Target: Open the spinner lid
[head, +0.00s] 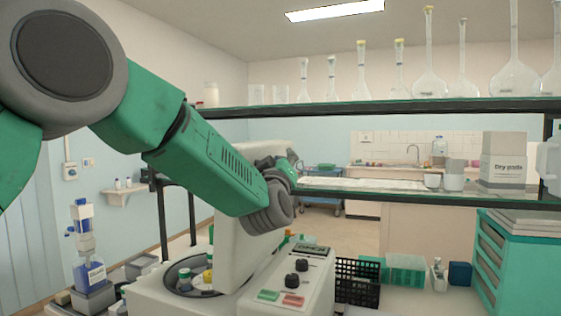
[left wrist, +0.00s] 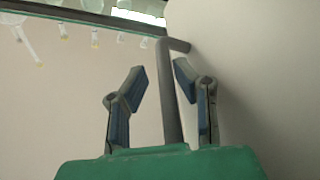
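The spinner (head: 307,272) is a white machine on the bench in the head view. Its white lid (head: 233,240) stands raised, and the round bowl (head: 207,292) with small capped bottles shows in front of it. My left arm crosses in front of the lid and hides part of it. My left gripper is mostly hidden behind my wrist in the head view. In the left wrist view my left gripper (left wrist: 158,64) is open, its fingers on either side of a grey bar (left wrist: 172,110) beside a pale surface. I see no clear contact with the bar. My right gripper is out of view.
The spinner's panel has dark knobs (head: 297,266) and green and red buttons. A shelf (head: 400,107) with glass flasks runs above. A black basket (head: 357,278) and a green drawer unit (head: 520,265) stand to the right. A bottle dispenser (head: 88,268) stands at left.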

